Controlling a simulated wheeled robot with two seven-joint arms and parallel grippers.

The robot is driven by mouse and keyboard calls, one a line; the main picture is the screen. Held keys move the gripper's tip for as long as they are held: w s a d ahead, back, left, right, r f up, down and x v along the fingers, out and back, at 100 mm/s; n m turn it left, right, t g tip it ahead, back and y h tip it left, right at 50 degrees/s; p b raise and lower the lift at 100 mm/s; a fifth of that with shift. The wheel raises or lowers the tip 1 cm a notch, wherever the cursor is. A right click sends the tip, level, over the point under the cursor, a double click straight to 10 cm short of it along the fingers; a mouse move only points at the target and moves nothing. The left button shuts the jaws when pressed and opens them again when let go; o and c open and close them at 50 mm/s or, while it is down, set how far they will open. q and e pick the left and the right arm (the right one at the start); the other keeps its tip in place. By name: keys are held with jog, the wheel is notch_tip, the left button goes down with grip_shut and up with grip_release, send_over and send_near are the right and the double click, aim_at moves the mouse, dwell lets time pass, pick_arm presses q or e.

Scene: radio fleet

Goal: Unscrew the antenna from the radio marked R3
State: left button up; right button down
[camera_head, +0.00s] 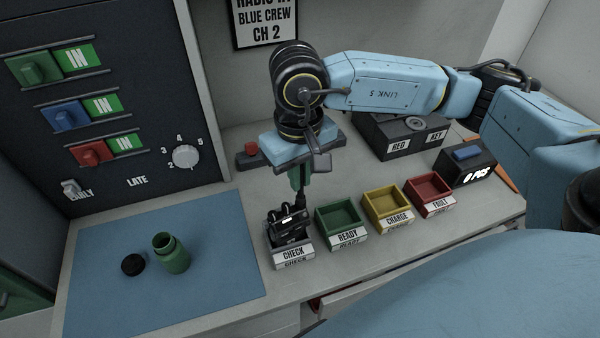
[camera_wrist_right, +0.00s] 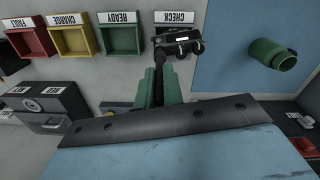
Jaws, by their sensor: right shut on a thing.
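Dark radios (camera_head: 290,219) stand close together in the CHECK tray (camera_head: 293,256). In the right wrist view, a radio (camera_wrist_right: 178,40) shows at the CHECK label. I cannot read a mark R3 on any of them. My right gripper (camera_head: 298,186) is above the tray, pointing down, with its green fingers shut. In the right wrist view, the right gripper (camera_wrist_right: 160,82) is closed around a thin dark antenna (camera_wrist_right: 162,62) that runs to the radio. The fingers hide part of the antenna. My left gripper is not in view.
Beside CHECK stand a green READY tray (camera_head: 340,219), a yellow CHARGE tray (camera_head: 388,207) and a red FAULT tray (camera_head: 429,193), all empty. A green bottle (camera_head: 174,256) and black cap (camera_head: 133,264) are on the blue mat (camera_head: 100,245). A grey box (camera_head: 398,139) stands behind.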

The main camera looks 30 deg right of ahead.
jog(key=shift+f+n+b, duration=0.1)
jog(key=shift+n+b, duration=1.1)
jog(key=shift+b, duration=0.35)
jog(key=c, duration=1.4)
grip_release()
jog(key=shift+c, duration=0.2)
jog(key=shift+r, duration=0.2)
notch_tip(320, 180, up, 13)
jog(key=shift+r, duration=0.15)
